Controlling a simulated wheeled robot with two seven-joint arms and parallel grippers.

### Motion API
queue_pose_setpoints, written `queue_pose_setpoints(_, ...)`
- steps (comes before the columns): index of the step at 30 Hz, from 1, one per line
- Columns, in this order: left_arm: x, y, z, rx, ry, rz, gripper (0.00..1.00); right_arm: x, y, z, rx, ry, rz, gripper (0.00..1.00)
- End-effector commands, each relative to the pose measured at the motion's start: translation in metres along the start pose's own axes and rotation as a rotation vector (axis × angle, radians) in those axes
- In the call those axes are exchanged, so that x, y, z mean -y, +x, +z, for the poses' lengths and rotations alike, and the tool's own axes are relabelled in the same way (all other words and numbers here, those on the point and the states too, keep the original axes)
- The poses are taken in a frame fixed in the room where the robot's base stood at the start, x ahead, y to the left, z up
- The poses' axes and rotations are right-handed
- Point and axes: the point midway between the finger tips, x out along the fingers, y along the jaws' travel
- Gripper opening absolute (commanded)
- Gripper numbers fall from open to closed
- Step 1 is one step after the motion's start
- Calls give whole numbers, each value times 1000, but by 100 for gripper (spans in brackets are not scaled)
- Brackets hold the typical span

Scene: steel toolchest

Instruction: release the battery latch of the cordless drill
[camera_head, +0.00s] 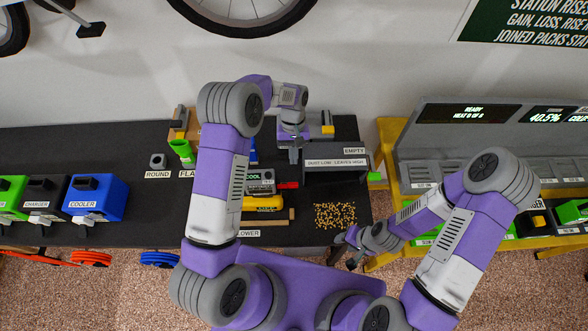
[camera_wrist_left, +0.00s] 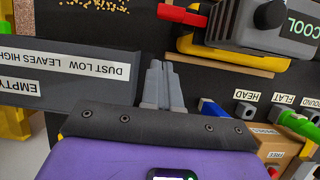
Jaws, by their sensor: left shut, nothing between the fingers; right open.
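What appears to be the cordless drill lies on the dark bench; its yellow body (camera_head: 262,202) shows in the head view and, partly, in the left wrist view (camera_wrist_left: 228,58). A grey block marked COOL (camera_head: 259,182) sits against it, with a black knob on it in the left wrist view (camera_wrist_left: 262,30). A red tab (camera_head: 288,185), perhaps the latch, sticks out sideways and also shows in the left wrist view (camera_wrist_left: 181,15). My left gripper (camera_head: 293,157) is shut and empty, apart from the tab; its fingers show in the wrist view (camera_wrist_left: 162,72). My right gripper (camera_head: 345,252) is open and empty at the bench's front edge.
A dark bin labelled EMPTY (camera_head: 335,178) stands right of my left gripper. Yellow pellets (camera_head: 335,215) lie in front of it. A wooden strip (camera_head: 270,220) lies before the drill. A blue box labelled COOLER (camera_head: 96,198) and a yellow-framed station (camera_head: 390,135) flank the area.

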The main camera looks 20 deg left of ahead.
Motion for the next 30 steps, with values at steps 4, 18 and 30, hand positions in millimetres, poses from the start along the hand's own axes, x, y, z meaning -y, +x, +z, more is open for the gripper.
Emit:
queue_pose_setpoints(4,0,21,9,2,2,0,0,2,-7,0,0,0,0,46)
queue_pose_setpoints(18,0,33,37,-1,0,1,0,6,-14,1,0,0,0,46)
queue_pose_setpoints(30,2,33,37,-1,4,-1,0,5,-14,1,0,0,0,46)
